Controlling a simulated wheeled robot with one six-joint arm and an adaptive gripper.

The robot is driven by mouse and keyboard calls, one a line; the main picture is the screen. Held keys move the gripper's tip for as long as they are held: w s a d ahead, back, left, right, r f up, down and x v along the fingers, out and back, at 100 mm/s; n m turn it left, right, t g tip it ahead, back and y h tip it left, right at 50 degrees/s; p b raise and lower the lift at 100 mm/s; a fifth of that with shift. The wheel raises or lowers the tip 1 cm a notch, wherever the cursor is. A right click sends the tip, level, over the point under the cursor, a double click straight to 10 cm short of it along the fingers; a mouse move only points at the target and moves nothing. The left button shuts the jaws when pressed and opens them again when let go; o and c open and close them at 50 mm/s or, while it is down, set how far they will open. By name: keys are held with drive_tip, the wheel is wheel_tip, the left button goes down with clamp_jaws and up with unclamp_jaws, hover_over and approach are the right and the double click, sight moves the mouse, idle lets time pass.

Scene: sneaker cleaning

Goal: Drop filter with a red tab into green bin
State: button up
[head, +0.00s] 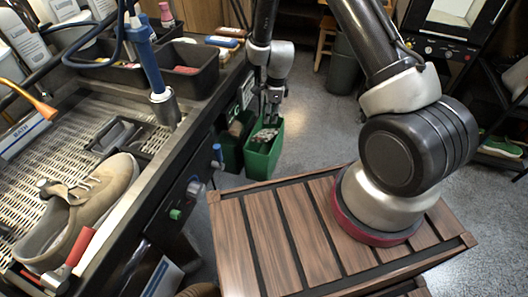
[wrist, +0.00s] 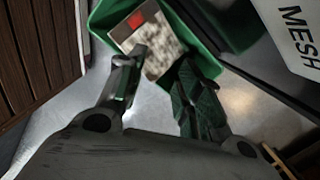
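The green bin (head: 262,162) stands on the floor beside the workbench. It fills the top of the wrist view, where its green wall (wrist: 203,58) shows. The filter, a mottled grey-beige square with a red tab (wrist: 136,19), lies tilted at the bin's mouth or inside it; how deep I cannot tell. In the head view the filter (head: 265,136) shows as a small pale patch in the bin. My gripper (head: 271,112) points down over the bin. In the wrist view its fingers (wrist: 163,62) are apart, and the left fingertip covers part of the filter.
A dark bin (head: 233,145) stands left of the green one, and a white label reading MESH (wrist: 298,30) shows at right. A slatted wooden surface (head: 300,235) is in front. The workbench at left holds a beige sneaker (head: 85,205) and a red-handled tool (head: 70,262).

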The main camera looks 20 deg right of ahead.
wheel_tip(320, 180, up, 12)
drive_tip(key=d, duration=0.1)
drive_tip(key=shift+d, duration=0.25)
drive_tip(key=shift+s+f, duration=0.1)
idle(0.4)
